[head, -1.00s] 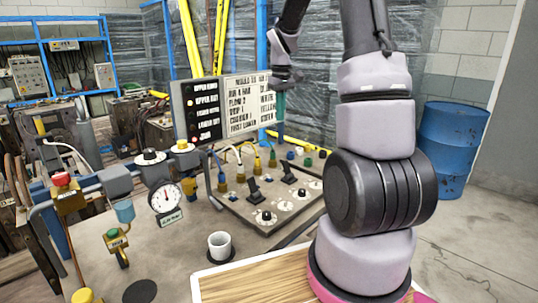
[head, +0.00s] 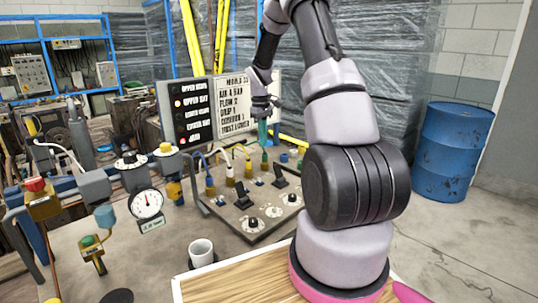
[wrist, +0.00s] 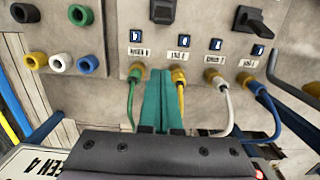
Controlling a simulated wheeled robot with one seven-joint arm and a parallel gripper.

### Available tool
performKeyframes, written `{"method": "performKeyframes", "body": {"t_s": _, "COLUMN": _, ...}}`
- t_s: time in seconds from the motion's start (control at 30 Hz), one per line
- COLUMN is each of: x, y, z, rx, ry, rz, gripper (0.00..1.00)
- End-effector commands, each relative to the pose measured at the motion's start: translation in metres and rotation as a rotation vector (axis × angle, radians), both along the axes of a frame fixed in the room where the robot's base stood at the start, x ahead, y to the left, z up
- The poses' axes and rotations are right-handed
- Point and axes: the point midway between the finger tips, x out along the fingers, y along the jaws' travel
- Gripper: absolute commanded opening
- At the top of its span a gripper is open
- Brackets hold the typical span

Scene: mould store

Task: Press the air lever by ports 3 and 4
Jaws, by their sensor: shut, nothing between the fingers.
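My gripper (head: 262,140) is shut and empty, its teal fingers pointing down over the far edge of the grey control panel (head: 236,222). In the wrist view the fingers (wrist: 162,74) reach between the green hose (wrist: 132,100) and the yellow hose (wrist: 181,100), close to their ports; contact cannot be told. Two black levers stand on the panel: one on the left (head: 243,196), one on the right (head: 279,178). In the wrist view, one lever (wrist: 163,10) is by the green and yellow ports, the other (wrist: 250,20) by the white and blue ports. Port labels are too blurred to read surely.
A sign board (head: 235,102) stands behind the panel. A pressure gauge (head: 147,204) and a white cup (head: 201,252) stand left of it. A blue barrel (head: 450,150) stands on the floor at right.

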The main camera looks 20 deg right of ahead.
Motion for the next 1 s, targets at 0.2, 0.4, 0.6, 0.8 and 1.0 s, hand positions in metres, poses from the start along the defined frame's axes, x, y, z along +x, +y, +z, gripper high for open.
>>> {"method": "performKeyframes", "body": {"t_s": 0.2, "x": -0.004, "y": -0.001, "z": -0.034, "rx": 0.001, "ry": 0.006, "rz": 0.0, "gripper": 0.0}}
{"method": "performKeyframes", "body": {"t_s": 0.4, "x": -0.008, "y": -0.002, "z": -0.078, "rx": 0.002, "ry": 0.006, "rz": -0.001, "gripper": 0.0}}
{"method": "performKeyframes", "body": {"t_s": 0.6, "x": -0.022, "y": -0.008, "z": -0.089, "rx": 0.0, "ry": 0.0, "rz": -0.003, "gripper": 0.0}}
{"method": "performKeyframes", "body": {"t_s": 0.8, "x": -0.039, "y": -0.014, "z": -0.081, "rx": 0.0, "ry": 0.0, "rz": -0.001, "gripper": 0.0}}
{"method": "performKeyframes", "body": {"t_s": 1.0, "x": -0.042, "y": -0.015, "z": -0.08, "rx": 0.0, "ry": 0.0, "rz": 0.0, "gripper": 0.0}}
